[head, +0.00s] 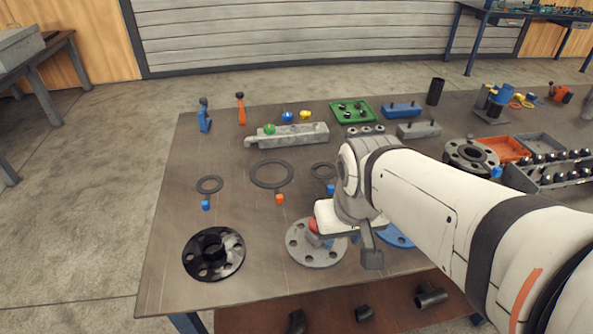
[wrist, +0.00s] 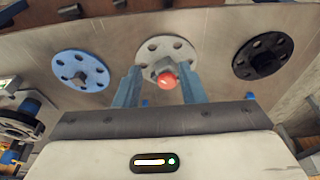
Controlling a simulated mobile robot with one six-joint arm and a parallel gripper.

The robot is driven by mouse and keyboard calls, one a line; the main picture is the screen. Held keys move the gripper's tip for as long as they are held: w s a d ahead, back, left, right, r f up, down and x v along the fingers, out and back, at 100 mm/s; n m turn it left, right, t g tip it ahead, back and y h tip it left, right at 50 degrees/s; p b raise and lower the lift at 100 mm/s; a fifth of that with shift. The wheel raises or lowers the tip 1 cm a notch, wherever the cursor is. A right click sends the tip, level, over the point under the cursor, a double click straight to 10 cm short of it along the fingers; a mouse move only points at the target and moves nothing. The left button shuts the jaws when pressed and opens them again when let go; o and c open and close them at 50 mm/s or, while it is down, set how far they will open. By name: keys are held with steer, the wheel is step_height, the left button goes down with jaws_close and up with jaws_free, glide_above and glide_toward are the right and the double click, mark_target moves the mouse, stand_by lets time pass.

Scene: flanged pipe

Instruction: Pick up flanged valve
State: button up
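The grey flange (head: 305,255), with several bolt holes, lies flat on the table; I take it to be the flanged valve. It also shows in the wrist view (wrist: 176,47), with a grey hub and a red rounded knob (wrist: 167,80) between my fingers. My gripper (wrist: 160,73) is open, one blue-grey finger on each side of the hub and knob, with gaps showing on both sides. In the head view my gripper (head: 324,234) is over the flange and hides part of it. I cannot tell whether a finger touches the flange.
A black flange (head: 232,246) lies to the left and a blue flange (head: 401,240) to the right. Flat rings (head: 271,174), small coloured blocks and a grey fixture (head: 300,134) lie farther back. A low shelf (head: 255,318) below holds pipe fittings. Bare tabletop (head: 165,270) shows at the left.

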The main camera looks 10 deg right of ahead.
steer(key=shift+o, duration=1.4)
steer(key=shift+w, duration=0.3)
steer(key=o, duration=0.6)
steer(key=w+f+m+g+p, duration=0.1)
steer(key=w+f+m, duration=0.1)
steer(key=w, duration=0.5)
steer(key=shift+w+a+p, duration=0.3)
steer(key=shift+a+p, duration=0.05)
steer(key=shift+m+g, duration=0.8)
steer(key=shift+m, duration=0.1)
steer(key=w+f, duration=0.2)
steer(key=w+f+p, duration=0.1)
steer(key=w+f, duration=0.1)
steer(key=w, duration=0.1)
steer(key=shift+w+f, duration=0.35)
steer(key=shift+w+a+f, duration=0.1)
steer(key=shift+w+f, duration=0.2)
steer(key=shift+f, duration=0.4)
steer(key=shift+s+f+p, duration=0.15)
steer(key=shift+f+p, duration=0.15)
steer(key=shift+f, duration=3.3)
